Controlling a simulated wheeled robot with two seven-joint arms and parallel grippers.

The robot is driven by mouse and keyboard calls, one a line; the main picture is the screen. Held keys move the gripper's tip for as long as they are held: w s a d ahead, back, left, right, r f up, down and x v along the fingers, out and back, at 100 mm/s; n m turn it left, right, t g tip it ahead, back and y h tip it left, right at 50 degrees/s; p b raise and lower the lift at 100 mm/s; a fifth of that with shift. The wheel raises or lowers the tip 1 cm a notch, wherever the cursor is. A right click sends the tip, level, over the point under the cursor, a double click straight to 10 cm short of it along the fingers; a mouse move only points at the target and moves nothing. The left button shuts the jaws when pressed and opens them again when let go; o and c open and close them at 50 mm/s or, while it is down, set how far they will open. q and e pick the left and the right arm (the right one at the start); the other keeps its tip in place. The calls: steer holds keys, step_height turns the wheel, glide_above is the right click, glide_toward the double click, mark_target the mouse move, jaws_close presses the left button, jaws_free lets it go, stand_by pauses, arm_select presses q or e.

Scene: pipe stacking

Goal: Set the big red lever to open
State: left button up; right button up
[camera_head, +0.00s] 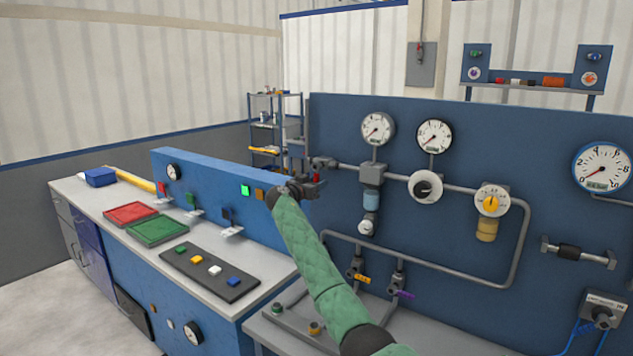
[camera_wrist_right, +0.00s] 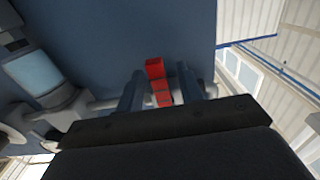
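The red lever (camera_head: 317,177) sits on the pipe valve at the left end of the blue gauge panel. My right gripper (camera_head: 306,186) is at this valve and partly covers it. In the right wrist view, the red lever (camera_wrist_right: 156,70) stands between the two fingers of my right gripper (camera_wrist_right: 160,88). The fingers are spread on either side of it, with narrow gaps seeming to show. Whether either finger touches the lever is hard to tell. My left gripper is not in view.
The blue panel (camera_head: 460,240) carries gauges and grey pipes close to the right of my gripper. A workbench with a red tray (camera_head: 131,213) and a green tray (camera_head: 158,230) stands at the left. A shelf rack (camera_head: 262,125) is behind.

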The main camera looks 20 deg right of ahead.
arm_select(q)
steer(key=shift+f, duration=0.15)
arm_select(e)
steer(key=shift+w, duration=0.1)
steer(key=shift+c, duration=0.5)
jaws_close()
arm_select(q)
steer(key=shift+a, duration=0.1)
